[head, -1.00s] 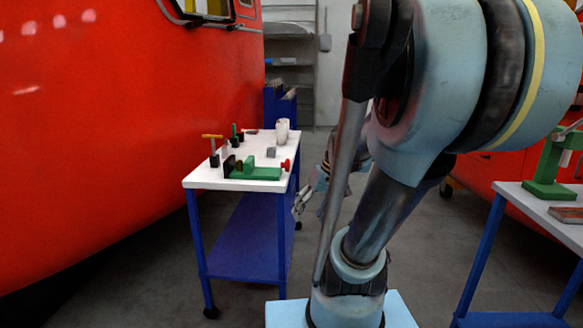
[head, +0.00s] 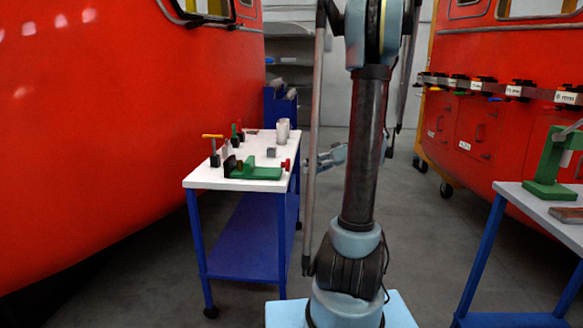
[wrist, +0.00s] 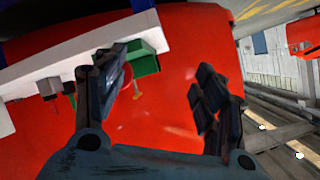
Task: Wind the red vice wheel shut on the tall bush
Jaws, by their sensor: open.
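The green vice (head: 256,173) lies on the white-topped trolley (head: 206,181) in the head view, its black jaw at the left end. Its red wheel (head: 286,164) is at the right end. A small brownish piece (head: 239,166) stands by the jaw; I cannot tell whether it is the tall bush. In the wrist view my gripper (wrist: 158,76) is open, its dark fingers wide apart with nothing held. A green block (wrist: 144,60), apparently part of the vice, shows behind the left finger.
Upright tools (head: 213,148), a grey block (head: 271,152) and pale cups (head: 283,130) share the trolley top. A red train body (head: 110,130) stands close on the left. Another bench (head: 545,204) with a green press is on the right. Grey floor lies between.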

